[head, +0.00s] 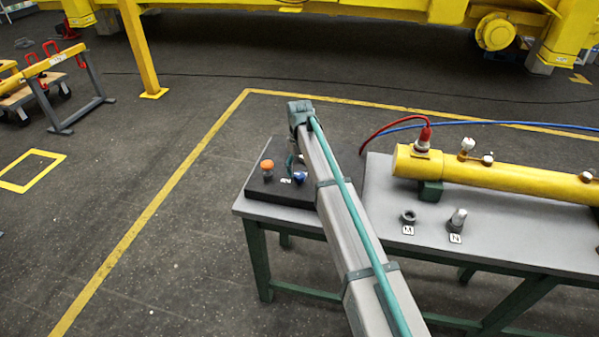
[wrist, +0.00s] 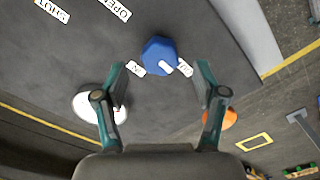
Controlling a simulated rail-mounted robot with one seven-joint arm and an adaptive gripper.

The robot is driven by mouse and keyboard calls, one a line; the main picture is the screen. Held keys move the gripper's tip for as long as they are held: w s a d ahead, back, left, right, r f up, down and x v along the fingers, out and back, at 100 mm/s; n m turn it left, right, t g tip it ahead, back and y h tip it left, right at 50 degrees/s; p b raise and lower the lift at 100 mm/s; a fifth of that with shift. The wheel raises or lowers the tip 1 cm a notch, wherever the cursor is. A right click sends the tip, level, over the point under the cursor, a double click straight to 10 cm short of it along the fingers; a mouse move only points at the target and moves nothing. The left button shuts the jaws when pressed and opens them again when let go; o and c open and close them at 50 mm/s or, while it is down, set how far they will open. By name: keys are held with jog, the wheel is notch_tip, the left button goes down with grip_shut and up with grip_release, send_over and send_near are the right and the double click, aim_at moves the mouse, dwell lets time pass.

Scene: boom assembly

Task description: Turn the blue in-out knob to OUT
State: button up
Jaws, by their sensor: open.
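The blue knob (wrist: 158,52) sits on a dark panel (wrist: 215,35), with a white mark on it pointing to the lower right, toward the right-hand label (wrist: 185,67). Another label (wrist: 136,68) lies to its lower left; the lettering of both is partly hidden or too small to read surely. My gripper (wrist: 161,72) is open, with one finger on each side of the knob's near edge and gaps on both sides; it holds nothing. In the head view the blue knob (head: 300,177) shows beside my arm, which hides most of my gripper.
An orange knob (wrist: 229,118) and a white round part (wrist: 88,101) lie beside my fingers. SHUT (wrist: 52,10) and OPEN (wrist: 116,9) labels are at the panel's far side. A yellow cylinder (head: 500,177) with hoses lies on the table (head: 380,225) at right.

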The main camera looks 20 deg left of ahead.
aim_at(299, 174)
notch_tip(299, 174, up, 10)
jog(key=shift+f, duration=0.25)
dwell(0.4)
